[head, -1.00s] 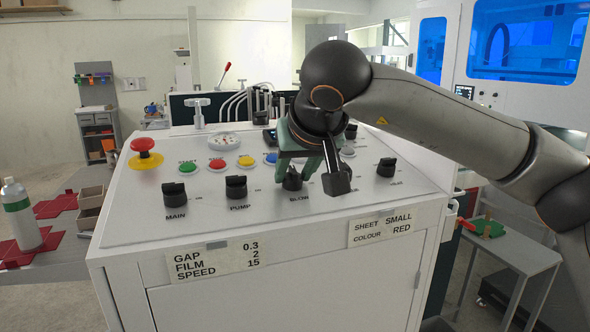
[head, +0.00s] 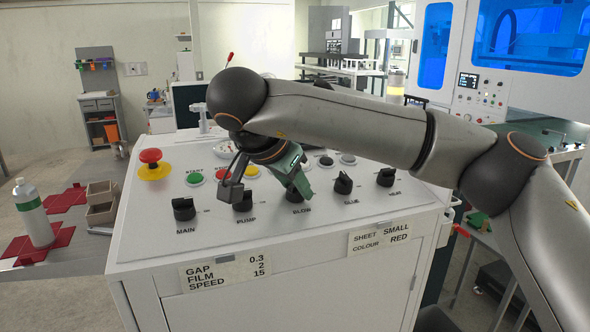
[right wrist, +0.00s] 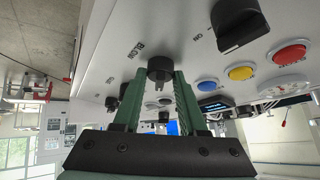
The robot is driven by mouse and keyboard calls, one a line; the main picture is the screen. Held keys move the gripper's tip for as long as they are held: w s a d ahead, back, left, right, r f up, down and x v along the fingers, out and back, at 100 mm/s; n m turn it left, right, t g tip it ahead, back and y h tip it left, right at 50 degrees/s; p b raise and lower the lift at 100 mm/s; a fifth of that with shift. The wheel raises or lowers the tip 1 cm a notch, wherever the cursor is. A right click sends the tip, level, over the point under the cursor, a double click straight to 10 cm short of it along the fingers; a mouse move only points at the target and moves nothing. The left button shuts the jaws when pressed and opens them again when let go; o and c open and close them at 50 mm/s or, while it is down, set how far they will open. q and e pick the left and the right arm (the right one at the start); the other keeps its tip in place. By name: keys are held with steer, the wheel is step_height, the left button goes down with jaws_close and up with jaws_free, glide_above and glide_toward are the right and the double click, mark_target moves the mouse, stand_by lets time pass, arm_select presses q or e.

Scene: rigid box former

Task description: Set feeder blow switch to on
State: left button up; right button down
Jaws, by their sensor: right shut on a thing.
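The feeder blow switch is a black rotary knob (head: 291,194) above the BLOW label on the sloped white panel. My right gripper (head: 303,190) has green fingers and reaches down onto this knob from above. In the right wrist view the knob (right wrist: 160,68) sits between the tips of the two green fingers (right wrist: 159,82), which are shut on it. The fingers partly hide the knob in the head view, and I cannot tell which way its pointer faces. My left gripper is not in view.
Black knobs for main (head: 183,208), pump (head: 243,201), glue (head: 343,182) and heat (head: 386,176) share the row. A red emergency stop (head: 151,160) and coloured buttons lie behind it. A bottle (head: 33,212) stands on the left table.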

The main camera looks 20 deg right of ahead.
steer(key=m+g+p, duration=0.1)
steer(key=m, duration=0.2)
steer(key=shift+w+r+g+h+p, duration=0.1)
steer(key=shift+g+h+p, duration=0.2)
steer(key=shift+h, duration=0.1)
steer(key=shift+m+g, duration=0.9)
steer(key=shift+m, duration=0.9)
steer(key=shift+c, duration=2.4)
jaws_free()
steer(key=shift+w+p, duration=0.1)
steer(key=shift+p, duration=0.2)
steer(key=v, duration=1.2)
steer(key=shift+w+a+r, duration=0.1)
steer(key=shift+a, duration=0.25)
